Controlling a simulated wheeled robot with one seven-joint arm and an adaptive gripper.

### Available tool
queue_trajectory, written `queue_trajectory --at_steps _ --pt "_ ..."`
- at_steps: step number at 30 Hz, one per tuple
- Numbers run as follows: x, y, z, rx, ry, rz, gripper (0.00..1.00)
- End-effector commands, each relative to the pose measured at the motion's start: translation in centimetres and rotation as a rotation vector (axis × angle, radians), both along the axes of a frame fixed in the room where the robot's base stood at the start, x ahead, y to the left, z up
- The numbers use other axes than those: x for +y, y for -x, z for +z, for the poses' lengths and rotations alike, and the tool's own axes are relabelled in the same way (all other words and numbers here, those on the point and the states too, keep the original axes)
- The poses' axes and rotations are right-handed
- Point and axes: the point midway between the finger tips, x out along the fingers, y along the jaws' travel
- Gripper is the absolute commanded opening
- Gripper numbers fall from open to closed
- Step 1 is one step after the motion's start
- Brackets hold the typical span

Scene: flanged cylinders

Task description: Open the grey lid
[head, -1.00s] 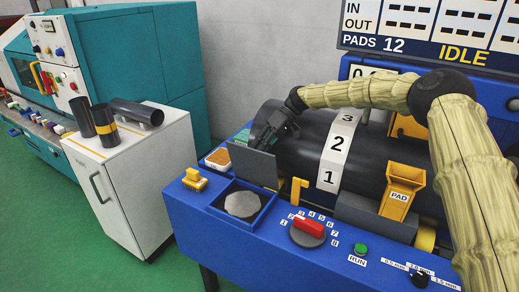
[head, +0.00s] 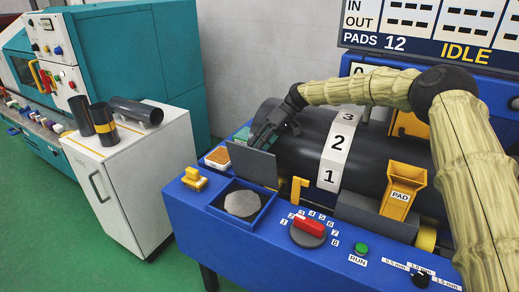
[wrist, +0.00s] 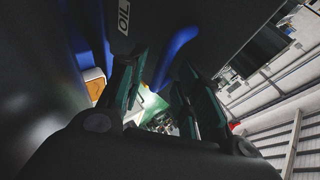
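The grey lid (head: 252,166) stands upright at the back edge of a square opening in the blue machine, so the opening is uncovered. A round grey disc (head: 242,204) shows inside it. My gripper (head: 261,138) is just behind and above the lid's top edge, beside the dark drum; I cannot tell whether it touches the lid. In the wrist view its two fingers (wrist: 165,90) are apart, with floor and distant things showing between them. Nothing is seen held.
The large dark drum (head: 288,150) with a numbered band (head: 337,150) lies right of my gripper. A yellow-handled brush (head: 194,178), a yellow bracket (head: 298,190) and a red dial handle (head: 308,226) surround the opening. A white cabinet (head: 130,185) stands left.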

Motion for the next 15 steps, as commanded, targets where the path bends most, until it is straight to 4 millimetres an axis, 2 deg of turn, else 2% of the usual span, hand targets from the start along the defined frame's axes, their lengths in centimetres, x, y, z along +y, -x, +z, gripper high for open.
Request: queue_trajectory --at_steps 6,15 --pt "0.0 0.0 4.0 -0.004 0.0 0.001 0.34" --pt "0.0 0.0 7.6 -0.001 0.002 0.002 0.34"
